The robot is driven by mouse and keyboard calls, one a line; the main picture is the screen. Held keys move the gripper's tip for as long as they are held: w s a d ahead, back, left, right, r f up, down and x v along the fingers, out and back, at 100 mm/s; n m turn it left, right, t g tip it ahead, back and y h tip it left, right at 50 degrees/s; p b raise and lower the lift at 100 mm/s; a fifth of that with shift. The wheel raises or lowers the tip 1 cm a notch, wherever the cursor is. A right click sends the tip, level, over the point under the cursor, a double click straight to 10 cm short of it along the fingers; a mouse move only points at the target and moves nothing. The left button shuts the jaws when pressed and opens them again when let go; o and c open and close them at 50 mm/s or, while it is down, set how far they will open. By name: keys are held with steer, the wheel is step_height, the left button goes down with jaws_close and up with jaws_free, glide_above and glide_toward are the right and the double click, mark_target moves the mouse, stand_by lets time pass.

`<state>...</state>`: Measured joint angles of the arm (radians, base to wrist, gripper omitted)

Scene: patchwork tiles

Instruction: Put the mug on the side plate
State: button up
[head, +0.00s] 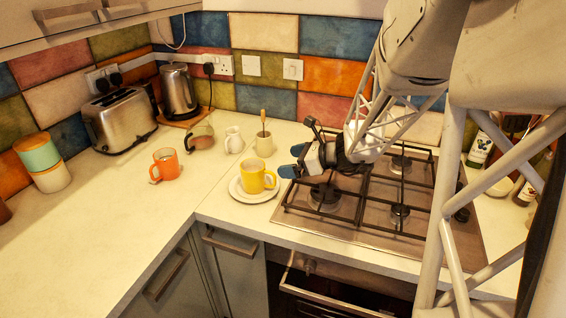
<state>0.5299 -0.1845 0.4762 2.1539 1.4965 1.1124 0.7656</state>
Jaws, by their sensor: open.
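A yellow mug (256,175) stands upright on a white side plate (236,190) near the inner corner of the counter. An orange mug (167,165) stands on the counter to the left, apart from the plate. My gripper (292,160) is open and empty. Its blue fingertips point left, just right of and a little behind the yellow mug, beside the hob. It appears apart from the mug. The mug's base is partly hidden by the plate's rim or blends with it.
The gas hob (385,225) with raised grates lies right. A toaster (120,120) and kettle (179,92) stand back left. The front-left counter is clear.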

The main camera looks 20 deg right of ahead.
steer(key=shift+s+d+r, duration=0.2)
steer(key=shift+s+d, duration=0.15)
steer(key=shift+a, duration=0.1)
stand_by(0.5)
steer(key=s+a+r+n+g+h, duration=0.1)
steer(key=s+a+r+n+g, duration=0.15)
steer(key=s+a+n, duration=0.4)
steer(key=s+a+r+n+g+h, duration=0.1)
steer(key=s+a+r+n+g, duration=0.1)
steer(key=s+a+n+g, duration=0.35)
steer(key=s+a+r+n+h, duration=0.1)
steer(key=s+r+n+h, duration=0.1)
steer(key=s+n+h, duration=0.2)
steer(key=s+a+r+n+t+h, duration=0.1)
steer(key=s+r+n+h, duration=0.1)
steer(key=s+n, duration=0.8)
steer(key=shift+a+n+h, duration=0.4)
steer(key=shift+h, duration=0.5)
steer(key=shift+s, duration=0.1)
